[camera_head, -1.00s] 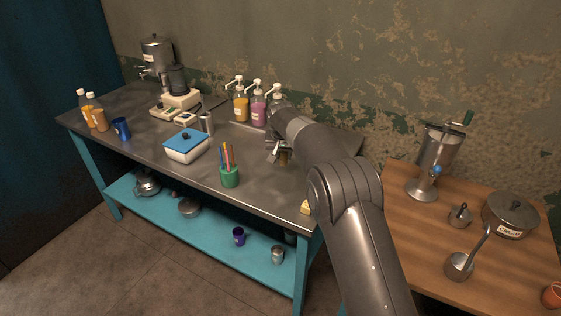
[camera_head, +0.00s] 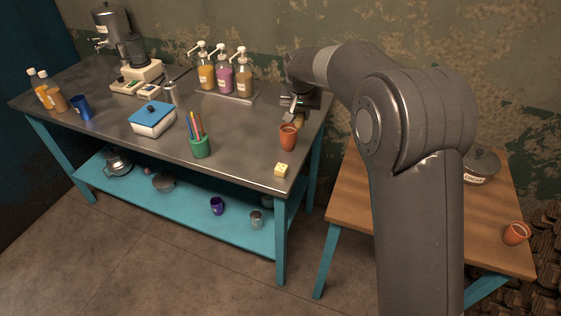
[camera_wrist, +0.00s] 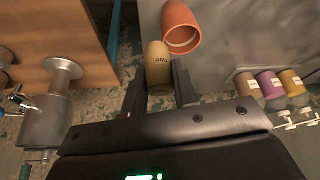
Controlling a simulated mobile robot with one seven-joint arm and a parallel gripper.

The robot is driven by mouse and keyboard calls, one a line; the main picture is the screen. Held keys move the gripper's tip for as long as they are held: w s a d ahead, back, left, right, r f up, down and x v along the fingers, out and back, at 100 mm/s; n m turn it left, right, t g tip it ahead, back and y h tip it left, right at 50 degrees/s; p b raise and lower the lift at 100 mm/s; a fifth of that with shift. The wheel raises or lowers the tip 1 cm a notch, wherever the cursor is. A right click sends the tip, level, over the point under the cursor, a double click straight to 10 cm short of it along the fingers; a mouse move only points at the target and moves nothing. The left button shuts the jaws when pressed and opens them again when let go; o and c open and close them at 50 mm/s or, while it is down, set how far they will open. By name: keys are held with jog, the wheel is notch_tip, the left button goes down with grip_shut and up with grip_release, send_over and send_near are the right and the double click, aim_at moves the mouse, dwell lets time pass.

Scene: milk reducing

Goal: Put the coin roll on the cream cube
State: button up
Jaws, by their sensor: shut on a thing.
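The coin roll (camera_wrist: 158,62) is a tan cylinder marked "TWO". In the wrist view it sits between the two fingers of my gripper (camera_wrist: 160,78), which is shut on it. In the head view my gripper (camera_head: 297,112) is over the right end of the metal table, just behind an orange-brown cup. The small cream cube (camera_head: 281,170) lies near the table's front right corner, in front of that cup and apart from my gripper. The cube is not visible in the wrist view.
The orange-brown cup (camera_head: 288,138) stands between my gripper and the cube; it also shows close to the roll in the wrist view (camera_wrist: 181,28). A green pen holder (camera_head: 200,147) stands to the left. Pump bottles (camera_head: 224,78) stand on a tray behind.

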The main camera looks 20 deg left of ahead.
jog(key=s+d+r+m, duration=0.1)
jog(key=s+d+m, duration=0.1)
jog(key=s+d, duration=0.65)
send_over(281, 167)
jog(key=shift+h, duration=0.4)
notch_tip(281, 167, down, 7)
jog(key=shift+f, duration=2)
jog(key=shift+f, duration=0.1)
jog(key=o, duration=1)
jog(key=shift+o, duration=0.2)
